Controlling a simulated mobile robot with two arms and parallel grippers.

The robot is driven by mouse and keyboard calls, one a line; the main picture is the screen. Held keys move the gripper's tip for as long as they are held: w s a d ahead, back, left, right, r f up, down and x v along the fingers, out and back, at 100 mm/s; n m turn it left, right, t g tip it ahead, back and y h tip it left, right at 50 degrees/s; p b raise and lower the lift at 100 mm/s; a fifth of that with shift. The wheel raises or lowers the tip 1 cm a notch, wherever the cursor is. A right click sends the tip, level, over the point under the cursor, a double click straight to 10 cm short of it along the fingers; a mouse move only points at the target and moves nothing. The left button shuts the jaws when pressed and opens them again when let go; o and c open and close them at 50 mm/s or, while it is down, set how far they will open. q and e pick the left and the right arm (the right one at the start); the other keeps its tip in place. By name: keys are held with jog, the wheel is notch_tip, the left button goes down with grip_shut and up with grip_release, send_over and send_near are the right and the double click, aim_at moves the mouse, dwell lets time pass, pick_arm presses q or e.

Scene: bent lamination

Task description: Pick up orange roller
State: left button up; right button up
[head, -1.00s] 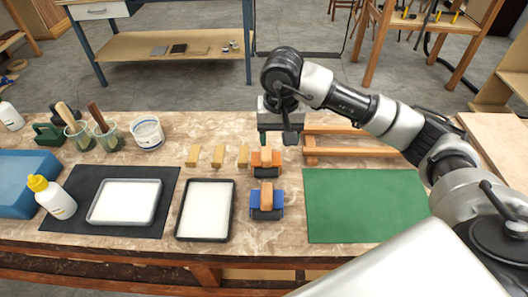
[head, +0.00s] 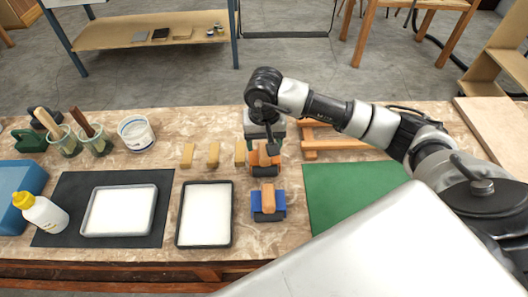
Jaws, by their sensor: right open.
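The orange roller (head: 266,169) stands on the marbled bench top, with an orange body, a wooden grip block on top and a dark base. My right gripper (head: 263,148) comes down over it from behind, pointing downward, with its fingers at the roller's upper part. The gripper is open. It hides part of the roller's back, and I cannot tell whether the fingers touch it. My left gripper is not in view.
A blue roller (head: 268,203) stands just in front of the orange one. Wooden blocks (head: 213,155) stand left of it, and a white-filled tray (head: 205,213) lies front left. A green mat (head: 335,195) lies right, and a wooden rack (head: 330,142) behind it.

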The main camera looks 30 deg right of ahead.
aim_at(264, 148)
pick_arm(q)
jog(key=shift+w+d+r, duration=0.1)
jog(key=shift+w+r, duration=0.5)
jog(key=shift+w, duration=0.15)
pick_arm(e)
jog(key=shift+f, duration=1.65)
jog(key=shift+c, duration=0.2)
jog(key=c, duration=1.1)
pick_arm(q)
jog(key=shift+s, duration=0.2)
pick_arm(e)
jog(key=shift+o, duration=0.2)
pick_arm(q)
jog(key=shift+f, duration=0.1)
pick_arm(e)
jog(key=shift+r, duration=0.1)
